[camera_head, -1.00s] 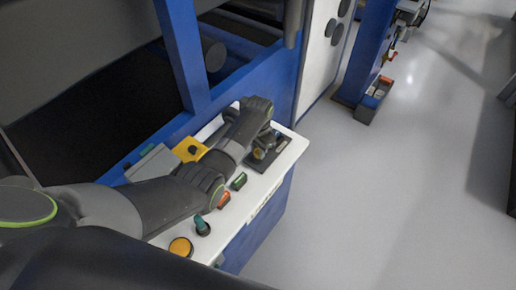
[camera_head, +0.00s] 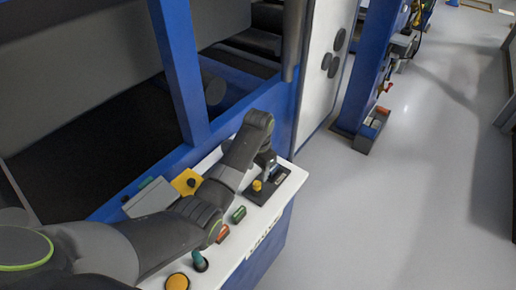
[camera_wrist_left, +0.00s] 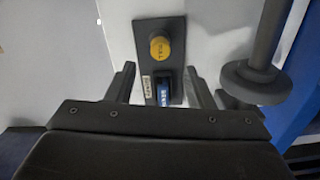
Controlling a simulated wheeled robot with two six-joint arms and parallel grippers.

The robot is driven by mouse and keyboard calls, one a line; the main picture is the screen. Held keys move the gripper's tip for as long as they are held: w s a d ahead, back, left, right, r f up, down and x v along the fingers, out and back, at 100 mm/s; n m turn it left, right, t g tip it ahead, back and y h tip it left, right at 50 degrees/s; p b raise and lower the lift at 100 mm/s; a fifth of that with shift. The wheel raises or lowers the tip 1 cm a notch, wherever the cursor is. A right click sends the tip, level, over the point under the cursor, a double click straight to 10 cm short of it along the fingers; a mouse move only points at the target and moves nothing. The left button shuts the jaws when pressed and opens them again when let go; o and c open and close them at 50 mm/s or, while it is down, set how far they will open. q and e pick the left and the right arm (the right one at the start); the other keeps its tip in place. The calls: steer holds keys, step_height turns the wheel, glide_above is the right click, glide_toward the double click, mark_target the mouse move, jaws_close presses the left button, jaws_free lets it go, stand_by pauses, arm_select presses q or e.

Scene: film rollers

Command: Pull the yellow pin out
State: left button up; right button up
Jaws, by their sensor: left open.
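The yellow pin (camera_head: 257,185) is a short round knob standing on a dark plate (camera_head: 269,197) at the far end of the white control panel. In the left wrist view the pin (camera_wrist_left: 160,46) is seen from above, with dark marks on its top. My left gripper (camera_head: 267,160) is close to the plate, behind the pin. A blue piece (camera_wrist_left: 165,92) on the plate shows between the fingers. My right gripper is out of view.
The white panel (camera_head: 262,222) also carries a green switch (camera_head: 239,214), a red switch (camera_head: 222,233), a teal knob (camera_head: 199,262), and a yellow box with a black button (camera_head: 186,182). A dark post with a round flange (camera_wrist_left: 255,82) stands right of the fingers. Grey floor is clear to the right.

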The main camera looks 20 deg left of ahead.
arm_select(q)
step_height(320, 180, up, 10)
steer(key=p, duration=0.2)
steer(key=shift+s+d, duration=0.1)
stand_by(0.5)
